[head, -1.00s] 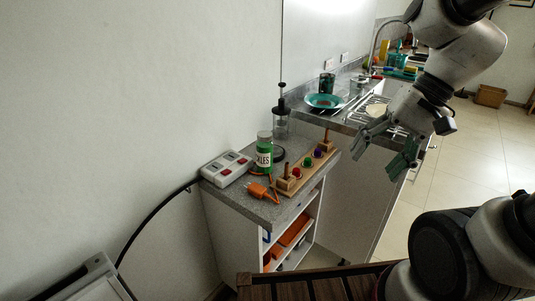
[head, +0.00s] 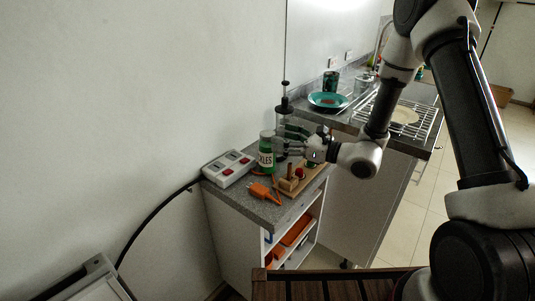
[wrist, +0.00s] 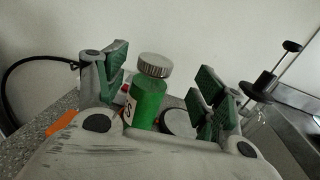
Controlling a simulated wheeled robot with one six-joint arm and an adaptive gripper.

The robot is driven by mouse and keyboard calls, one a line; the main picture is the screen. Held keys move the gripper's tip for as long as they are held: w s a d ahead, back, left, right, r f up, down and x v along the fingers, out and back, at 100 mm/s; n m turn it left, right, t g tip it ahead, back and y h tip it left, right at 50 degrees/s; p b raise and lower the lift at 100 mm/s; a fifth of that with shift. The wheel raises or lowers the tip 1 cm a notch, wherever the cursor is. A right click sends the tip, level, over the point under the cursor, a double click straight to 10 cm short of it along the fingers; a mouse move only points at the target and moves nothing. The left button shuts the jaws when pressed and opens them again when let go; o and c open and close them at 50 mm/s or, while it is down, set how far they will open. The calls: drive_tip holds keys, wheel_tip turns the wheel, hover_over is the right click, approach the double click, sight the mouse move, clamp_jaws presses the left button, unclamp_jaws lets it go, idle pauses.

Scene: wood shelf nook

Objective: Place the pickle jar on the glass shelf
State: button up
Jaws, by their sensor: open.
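The pickle jar (head: 266,152) is green with a pale lid and a white label. It stands upright on the grey speckled counter (head: 237,202). In the wrist view the jar (wrist: 148,100) shows between the two green-padded fingers, somewhat nearer the left one. My gripper (head: 283,142) is open and comes in from the right, with its fingers beside the jar. I cannot tell whether either finger touches it. No glass shelf can be made out for sure in these views.
A white power strip (head: 228,168) with red switches and an orange tool (head: 262,192) lie near the jar. A wooden peg toy (head: 298,182) is in front of my gripper. A black-topped glass press (head: 283,112) stands behind. A teal plate (head: 327,100) and wire rack lie on the farther counter.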

sight(266, 133)
drive_tip(key=x, duration=0.6)
drive_tip(key=shift+s+a, duration=0.1)
drive_tip(key=shift+a, duration=0.2)
drive_tip(key=shift+s, duration=0.1)
clamp_jaws()
